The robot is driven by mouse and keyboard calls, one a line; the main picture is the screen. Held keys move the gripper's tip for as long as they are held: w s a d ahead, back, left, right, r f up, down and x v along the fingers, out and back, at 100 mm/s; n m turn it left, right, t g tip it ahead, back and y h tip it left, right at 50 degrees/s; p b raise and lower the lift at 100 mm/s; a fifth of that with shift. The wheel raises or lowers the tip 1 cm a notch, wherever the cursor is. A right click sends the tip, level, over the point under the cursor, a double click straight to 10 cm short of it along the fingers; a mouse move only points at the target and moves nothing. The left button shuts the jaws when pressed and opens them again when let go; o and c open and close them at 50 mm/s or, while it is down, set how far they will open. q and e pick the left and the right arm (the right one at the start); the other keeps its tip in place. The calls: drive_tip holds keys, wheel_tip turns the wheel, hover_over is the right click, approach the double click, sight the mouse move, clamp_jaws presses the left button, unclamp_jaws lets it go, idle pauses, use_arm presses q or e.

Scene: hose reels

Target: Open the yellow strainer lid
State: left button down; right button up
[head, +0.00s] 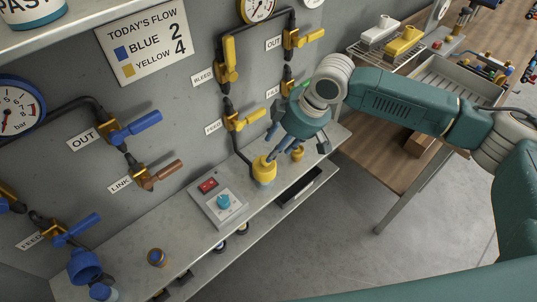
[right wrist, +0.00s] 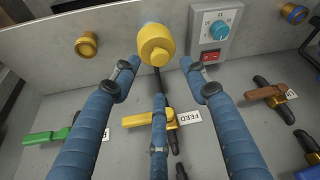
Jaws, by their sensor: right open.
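The yellow strainer (head: 264,172) stands upright on the grey ledge below the pipe panel, with a dark pipe coming down to it. Its round yellow lid (right wrist: 155,42) sits on top and faces the right wrist camera. In the right wrist view the open fingers (right wrist: 159,76) are spread and empty, with the lid just beyond and between the two outer tips. I cannot tell whether any finger touches it. My left gripper is not in view.
A control box (head: 218,204) with a red switch and cyan knob stands left of the strainer. A small brass fitting (head: 298,153) is to its right. The yellow FEED valve (head: 240,121) is on the wall behind. A blue strainer (head: 85,266) is at lower left.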

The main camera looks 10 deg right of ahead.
sight(264, 165)
drive_tip(key=x, duration=0.7)
drive_tip(key=shift+w+p, duration=0.1)
drive_tip(key=shift+p, duration=0.3)
clamp_jaws()
